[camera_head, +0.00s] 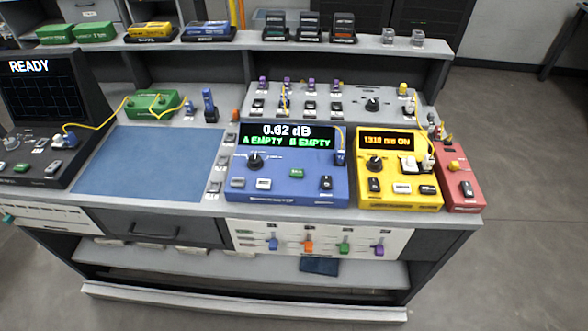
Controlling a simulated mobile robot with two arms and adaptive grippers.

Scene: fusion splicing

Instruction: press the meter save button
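The blue meter (290,194) stands on the bench near its front edge, just right of the picture's middle. Its screen (287,137) reads 0.62 dB, with A EMPTY and B EMPTY in green below. On its face are a black knob (254,161), a small green button (297,173), two pale buttons (237,183) (264,184) and a dark switch (326,182). The button labels are too small to read, so I cannot tell which is save. Neither of my grippers is in view.
A yellow unit (400,195) reading 1310 nm ON stands right of the meter, with a red unit (461,190) beyond it. A blue mat (150,165) lies left. A black machine (45,90) reading READY stands far left. Yellow fibres cross to a green box (152,103).

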